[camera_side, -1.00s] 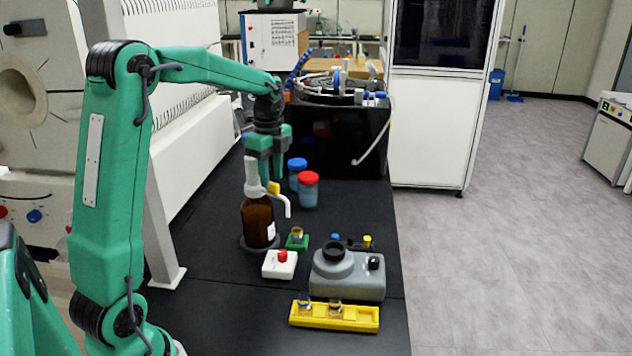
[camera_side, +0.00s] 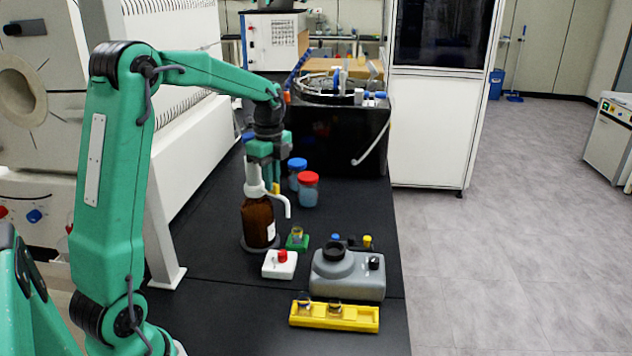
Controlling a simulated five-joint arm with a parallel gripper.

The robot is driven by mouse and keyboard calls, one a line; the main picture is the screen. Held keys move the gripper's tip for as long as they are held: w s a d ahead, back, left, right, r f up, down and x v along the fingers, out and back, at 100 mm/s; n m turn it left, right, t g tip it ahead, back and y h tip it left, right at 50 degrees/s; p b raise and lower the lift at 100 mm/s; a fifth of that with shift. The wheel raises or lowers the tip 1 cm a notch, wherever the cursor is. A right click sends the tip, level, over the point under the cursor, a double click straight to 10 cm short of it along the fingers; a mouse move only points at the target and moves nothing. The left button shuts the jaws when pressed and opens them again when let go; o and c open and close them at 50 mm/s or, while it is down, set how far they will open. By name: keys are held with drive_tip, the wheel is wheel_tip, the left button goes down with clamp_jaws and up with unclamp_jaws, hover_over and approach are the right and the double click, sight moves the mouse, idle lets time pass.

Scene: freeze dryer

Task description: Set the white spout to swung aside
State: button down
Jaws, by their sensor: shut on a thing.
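A brown bottle (camera_side: 258,222) with a white dispenser top (camera_side: 254,180) stands upright on the black bench. The white spout (camera_side: 285,203) leaves the top toward the right and bends down at its end. My gripper (camera_side: 271,183) points down at the right side of the dispenser top, at the root of the spout. Its jaws are shut on the spout, though the fingertips are small and the exact contact is partly hidden. A small yellow piece (camera_side: 276,188) shows beside the fingertips.
Two jars, one blue-lidded (camera_side: 297,172) and one red-lidded (camera_side: 308,190), stand close behind the spout. In front are a green holder (camera_side: 297,243), a white box with a red knob (camera_side: 279,267), a grey device (camera_side: 347,278) and a yellow rack (camera_side: 345,320).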

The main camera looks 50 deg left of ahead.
drive_tip(key=shift+s, duration=0.1)
drive_tip(key=s+m, duration=0.1)
drive_tip(key=m, duration=0.1)
drive_tip(key=s+m, duration=0.1)
drive_tip(key=m, duration=0.2)
drive_tip(key=shift+s+m, duration=0.3)
drive_tip(key=shift+s, duration=0.1)
drive_tip(key=shift+s+a+m, duration=0.25)
drive_tip(key=shift+s+m, duration=0.35)
drive_tip(key=shift+m, duration=0.65)
drive_tip(key=shift+s+a+m, duration=0.2)
drive_tip(key=shift+s+m, duration=0.35)
drive_tip(key=shift+m, duration=0.7)
drive_tip(key=c, duration=1.4)
unclamp_jaws()
drive_tip(key=shift+c, duration=0.2)
drive_tip(key=shift+r, duration=0.15)
wheel_tip(320, 180, up, 8)
drive_tip(key=shift+f, duration=0.2)
